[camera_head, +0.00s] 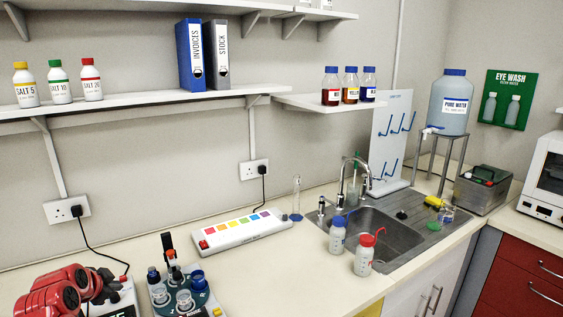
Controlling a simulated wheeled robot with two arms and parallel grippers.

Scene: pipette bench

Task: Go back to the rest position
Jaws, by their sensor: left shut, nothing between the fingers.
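My red left arm enters at the lower left in the head view. My left gripper (108,287) is at its right end, shut and empty, low over the white device with a dark display (127,310). The fingertips are small and partly hidden, so I cannot tell whether they touch the device. My right gripper is not in view.
Right of my left gripper stands a round-welled rack (206,302) with several vessels and a pipette-like tool. Behind are a colour-strip device (241,231) and a glass cylinder (296,198). The front middle bench is clear.

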